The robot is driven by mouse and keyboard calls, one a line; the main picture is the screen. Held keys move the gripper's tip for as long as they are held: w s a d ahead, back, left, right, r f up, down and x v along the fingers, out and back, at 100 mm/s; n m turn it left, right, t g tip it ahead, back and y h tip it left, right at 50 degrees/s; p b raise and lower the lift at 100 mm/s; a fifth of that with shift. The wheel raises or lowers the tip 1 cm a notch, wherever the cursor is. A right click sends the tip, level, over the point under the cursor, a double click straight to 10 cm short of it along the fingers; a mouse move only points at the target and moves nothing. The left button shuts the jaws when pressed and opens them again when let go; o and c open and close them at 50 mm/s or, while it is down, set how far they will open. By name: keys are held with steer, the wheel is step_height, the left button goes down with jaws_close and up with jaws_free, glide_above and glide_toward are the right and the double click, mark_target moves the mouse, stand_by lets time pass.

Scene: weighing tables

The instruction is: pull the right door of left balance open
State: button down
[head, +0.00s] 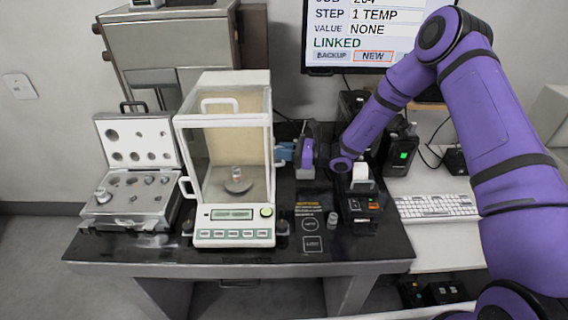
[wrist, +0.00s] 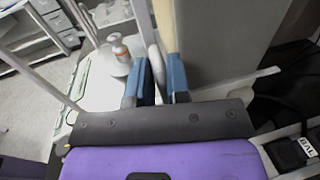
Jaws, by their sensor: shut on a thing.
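The left balance (head: 232,233) stands on the dark table with a glass draft shield. Inside, a small weight (head: 236,172) stands on the round pan; it also shows in the wrist view (wrist: 118,46). My gripper (head: 283,153) is at the right side of the shield. In the wrist view, its blue fingers (wrist: 154,84) are on both sides of the white handle (wrist: 155,66) of the right door, shut on it. How far the right door stands open I cannot tell. A left side handle (head: 186,188) and a top handle (head: 219,105) also show.
An open case of weights (head: 118,222) stands left of the balance. A small black device (head: 360,208) and a loose weight (head: 332,222) are to the right. A keyboard (head: 435,206) lies on the lower white table. A monitor (head: 355,43) hangs behind.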

steer(key=shift+w, duration=1)
steer(key=c, duration=1.2)
jaws_free()
steer(key=v, duration=1.1)
